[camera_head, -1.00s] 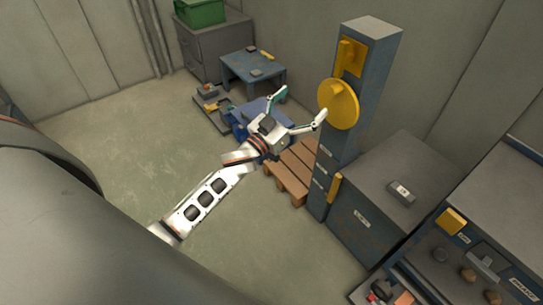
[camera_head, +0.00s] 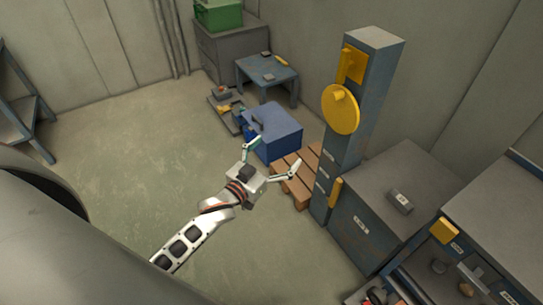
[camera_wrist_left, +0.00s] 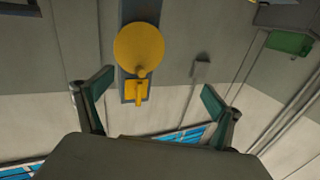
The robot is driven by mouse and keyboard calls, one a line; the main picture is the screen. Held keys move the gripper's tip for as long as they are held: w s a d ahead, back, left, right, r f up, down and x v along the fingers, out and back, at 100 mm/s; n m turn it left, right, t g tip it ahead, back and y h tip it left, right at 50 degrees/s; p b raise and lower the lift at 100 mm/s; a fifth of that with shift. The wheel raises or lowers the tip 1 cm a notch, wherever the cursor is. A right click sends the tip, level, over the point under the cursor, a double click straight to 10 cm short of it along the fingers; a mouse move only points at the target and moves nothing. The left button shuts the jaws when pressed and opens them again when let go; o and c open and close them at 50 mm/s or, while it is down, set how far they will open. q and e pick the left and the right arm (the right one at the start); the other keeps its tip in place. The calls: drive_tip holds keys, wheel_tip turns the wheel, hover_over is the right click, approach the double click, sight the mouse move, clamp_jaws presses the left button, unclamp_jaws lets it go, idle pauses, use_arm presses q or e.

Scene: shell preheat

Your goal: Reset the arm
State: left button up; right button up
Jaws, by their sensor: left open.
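My left gripper (camera_head: 272,162) is open and empty in the head view, held in the air with its fingers spread. It is in front of a blue box (camera_head: 275,130) and a wooden pallet (camera_head: 297,186). In the left wrist view, its two green-padded fingers (camera_wrist_left: 158,102) stand wide apart with nothing between them. A grey post (camera_head: 366,90) with a round yellow disc (camera_head: 341,108) stands to the right of the gripper. The disc also shows in the wrist view (camera_wrist_left: 138,46). My right gripper is in neither view.
A grey cabinet (camera_head: 375,205) and an open drawer unit (camera_head: 505,215) with several small items stand at the right. A small blue table (camera_head: 268,72) and a green crate (camera_head: 218,16) are at the back. The floor (camera_head: 150,130) at left is clear.

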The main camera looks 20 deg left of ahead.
use_arm(q)
drive_tip(key=shift+s+f, duration=0.3)
drive_tip(key=shift+s, duration=0.1)
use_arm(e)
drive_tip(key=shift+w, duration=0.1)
use_arm(q)
drive_tip(key=s+d+f+g, duration=0.1)
drive_tip(key=s+f+g, duration=0.1)
drive_tip(key=s+f, duration=0.3)
drive_tip(key=s+d+f+g, duration=0.1)
drive_tip(key=s+f, duration=0.4)
drive_tip(key=s, duration=0.6)
drive_tip(key=s+d+f+m+g+y+p, duration=0.1)
drive_tip(key=s+f+g, duration=0.3)
drive_tip(key=s+f, duration=0.2)
drive_tip(key=s, duration=0.2)
drive_tip(key=shift+s+d, duration=0.4)
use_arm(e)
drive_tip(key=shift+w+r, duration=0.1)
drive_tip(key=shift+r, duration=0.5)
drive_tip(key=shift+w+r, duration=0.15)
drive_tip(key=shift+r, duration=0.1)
